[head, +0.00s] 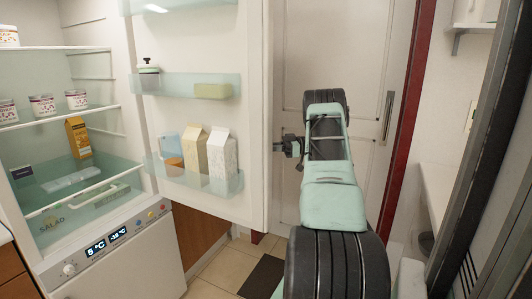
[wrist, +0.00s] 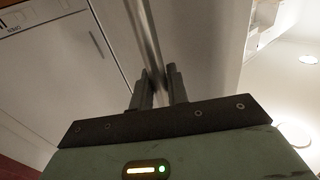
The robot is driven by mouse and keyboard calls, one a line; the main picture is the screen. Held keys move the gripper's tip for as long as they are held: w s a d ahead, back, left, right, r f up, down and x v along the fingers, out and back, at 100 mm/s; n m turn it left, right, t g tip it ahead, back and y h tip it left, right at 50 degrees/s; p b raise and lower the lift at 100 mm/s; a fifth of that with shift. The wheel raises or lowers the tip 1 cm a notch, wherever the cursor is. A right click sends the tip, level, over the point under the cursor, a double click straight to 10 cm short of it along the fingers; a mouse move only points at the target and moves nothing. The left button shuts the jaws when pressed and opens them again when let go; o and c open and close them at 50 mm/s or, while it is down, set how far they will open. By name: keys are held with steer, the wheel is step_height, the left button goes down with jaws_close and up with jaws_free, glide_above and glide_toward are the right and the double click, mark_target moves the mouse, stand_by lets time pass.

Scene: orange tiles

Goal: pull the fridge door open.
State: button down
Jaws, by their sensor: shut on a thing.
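The fridge door (head: 252,90) stands wide open in the head view, its inner side with clear shelves facing me. The open fridge body (head: 105,225) is at the left. My gripper (head: 280,146) is at the door's free right edge, with its fingertips partly hidden behind the door. In the wrist view my gripper (wrist: 162,80) has its two dark fingers closed around a thin grey bar, which looks like the door handle (wrist: 147,38). The handle is hidden from the head view.
A white panelled door (head: 365,60) is behind my arm. A dark mat (head: 262,275) lies on the tiles.

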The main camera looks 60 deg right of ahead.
steer(key=shift+w+d+y, duration=0.15)
steer(key=shift+d+y, duration=0.15)
steer(key=shift+d, duration=0.45)
steer(key=shift+r, duration=0.1)
steer(key=c, duration=1.4)
jaws_free()
steer(key=shift+c, duration=0.2)
steer(key=b+v, duration=0.2)
steer(key=v, duration=1)
steer(key=shift+b, duration=0.3)
steer(key=shift+d+r, duration=0.1)
steer(key=shift+r, duration=0.05)
